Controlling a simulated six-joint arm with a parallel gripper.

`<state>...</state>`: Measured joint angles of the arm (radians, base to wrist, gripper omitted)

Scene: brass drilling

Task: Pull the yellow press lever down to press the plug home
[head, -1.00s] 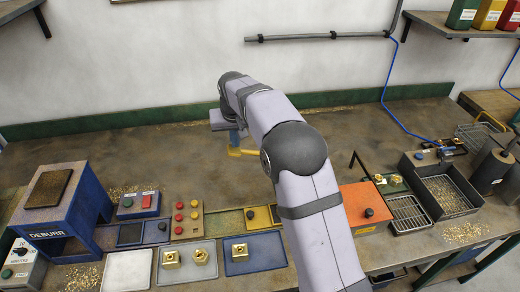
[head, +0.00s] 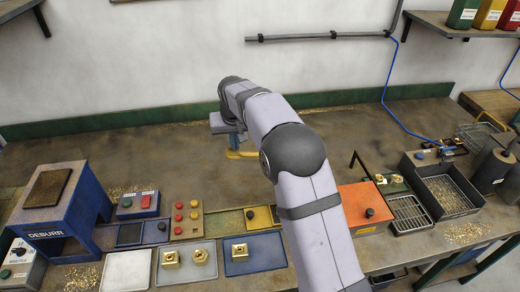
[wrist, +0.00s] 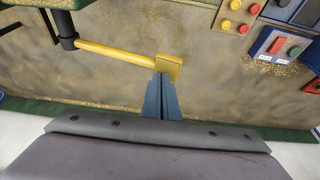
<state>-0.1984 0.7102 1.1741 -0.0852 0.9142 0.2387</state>
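The yellow press lever (wrist: 115,53) runs from a dark pivot at the upper left of the wrist view to a yellow block at its end. In the head view a short piece of the lever (head: 243,155) shows beside my arm. My gripper (wrist: 163,76) has its blue fingers together, with no gap visible, and their tips are at the block, overlapping it in view. Contact cannot be told for sure. In the head view my gripper (head: 233,150) is at the lever's end. My arm hides most of the press, and I cannot make out the plug.
The blue deburr station (head: 60,205) stands at the left. A tray (head: 187,262) with brass parts and a blue tray (head: 268,256) lie in front. An orange box (head: 363,205) and a chip bin (head: 447,195) are at the right. The bench behind is clear.

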